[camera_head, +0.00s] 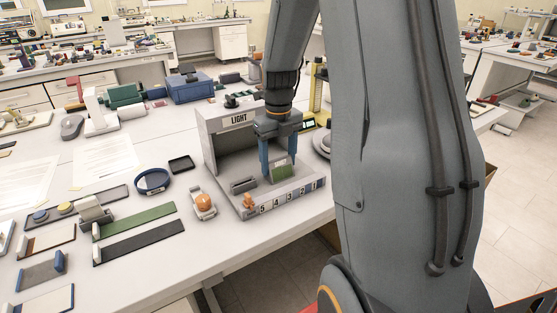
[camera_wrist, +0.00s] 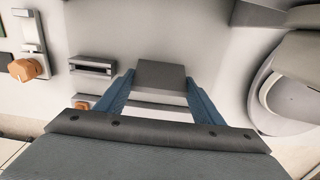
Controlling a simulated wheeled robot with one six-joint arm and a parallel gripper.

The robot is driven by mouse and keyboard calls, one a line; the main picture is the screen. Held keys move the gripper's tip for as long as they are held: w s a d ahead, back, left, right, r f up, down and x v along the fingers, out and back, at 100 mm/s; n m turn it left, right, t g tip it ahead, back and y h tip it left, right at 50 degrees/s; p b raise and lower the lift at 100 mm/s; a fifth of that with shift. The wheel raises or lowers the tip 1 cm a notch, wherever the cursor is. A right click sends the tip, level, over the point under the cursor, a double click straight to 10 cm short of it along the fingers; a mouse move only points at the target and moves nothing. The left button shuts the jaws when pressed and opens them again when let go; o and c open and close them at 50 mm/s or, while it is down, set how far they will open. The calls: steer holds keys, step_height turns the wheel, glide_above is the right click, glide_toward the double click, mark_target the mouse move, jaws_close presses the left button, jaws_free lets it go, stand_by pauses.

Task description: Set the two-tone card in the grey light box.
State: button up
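The grey light box (camera_head: 222,148), labelled LIGHT, stands open-fronted near the table's front edge. My gripper (camera_head: 279,163) reaches down into it with its blue fingers on either side of a small card (camera_head: 283,172). The card looks green with a paler edge, tilted, near the box floor; I cannot tell whether it touches the floor. In the wrist view, my gripper (camera_wrist: 160,82) has a dark grey piece (camera_wrist: 160,76) between its fingertips, apparently the card's top, with both fingers against its sides. The card's lower part is hidden there.
A grey slotted holder (camera_head: 243,185) sits in the box, left of the card. An orange knob (camera_head: 248,201) and a numbered strip (camera_head: 290,197) line the box front. A device with an orange ball (camera_head: 203,204) stands left. A round grey thing (camera_wrist: 290,95) is close on the right.

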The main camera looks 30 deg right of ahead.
steer(key=o, duration=0.4)
step_height(320, 180, up, 12)
steer(key=b, duration=0.2)
steer(key=shift+r+b, duration=0.2)
steer(key=shift+b, duration=0.1)
stand_by(0.5)
